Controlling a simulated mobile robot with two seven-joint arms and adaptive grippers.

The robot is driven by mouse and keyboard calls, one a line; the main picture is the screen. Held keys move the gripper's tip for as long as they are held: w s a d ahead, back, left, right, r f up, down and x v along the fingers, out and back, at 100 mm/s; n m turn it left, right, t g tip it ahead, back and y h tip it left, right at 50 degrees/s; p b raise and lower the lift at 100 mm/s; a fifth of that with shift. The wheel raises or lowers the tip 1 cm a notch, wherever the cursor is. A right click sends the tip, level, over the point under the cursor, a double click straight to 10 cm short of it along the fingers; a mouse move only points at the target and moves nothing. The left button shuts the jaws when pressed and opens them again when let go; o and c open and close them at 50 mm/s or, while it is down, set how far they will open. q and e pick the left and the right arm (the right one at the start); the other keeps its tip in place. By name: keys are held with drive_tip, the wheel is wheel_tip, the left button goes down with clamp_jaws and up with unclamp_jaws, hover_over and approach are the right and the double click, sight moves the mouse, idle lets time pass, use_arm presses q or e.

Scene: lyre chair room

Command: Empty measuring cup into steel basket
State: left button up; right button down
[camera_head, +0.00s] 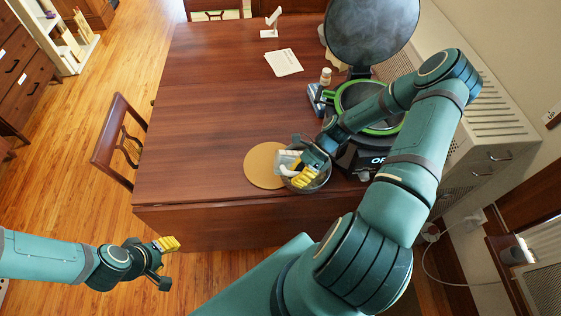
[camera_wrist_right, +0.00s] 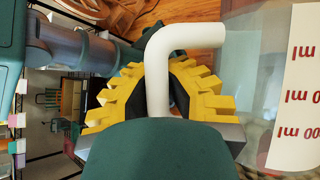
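The measuring cup (camera_head: 287,161) is pale and see-through, with a white handle (camera_wrist_right: 180,58) and red markings in the right wrist view. My right gripper (camera_head: 308,178) is shut on that handle, its yellow fingers on either side. The steel basket (camera_head: 322,184) is a round grey vessel near the table's front edge, partly hidden by the gripper and cup. The cup is at or above its left side; I cannot tell the height or what it contains. My left gripper (camera_head: 168,244) is off the table's front left, with nothing visible in it; its finger opening is unclear.
A round tan mat (camera_head: 259,166) lies left of the basket. A black appliance with a green rim and raised lid (camera_head: 371,32) stands at the right. White cards (camera_head: 283,62) and a small bottle (camera_head: 325,76) are farther back. The table's left half (camera_head: 195,120) is clear.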

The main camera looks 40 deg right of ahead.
use_arm(q)
drive_tip(key=shift+w+d+f, duration=0.1)
drive_tip(key=shift+d+f, duration=0.05)
drive_tip(key=shift+d, duration=0.35)
use_arm(e)
drive_tip(key=w+a+h, duration=0.5)
drive_tip(key=w+a, duration=0.4)
drive_tip(key=a, duration=0.4)
drive_tip(key=shift+w+f, duration=0.25)
drive_tip(key=shift+f, duration=0.2)
drive_tip(key=w+d+r+h, duration=0.1)
drive_tip(key=w+r+h, duration=0.4)
drive_tip(key=r, duration=0.1)
drive_tip(key=shift+w+d+t, duration=0.3)
drive_tip(key=shift+w+d, duration=0.05)
drive_tip(key=shift+d, duration=0.05)
drive_tip(key=shift+r, duration=0.1)
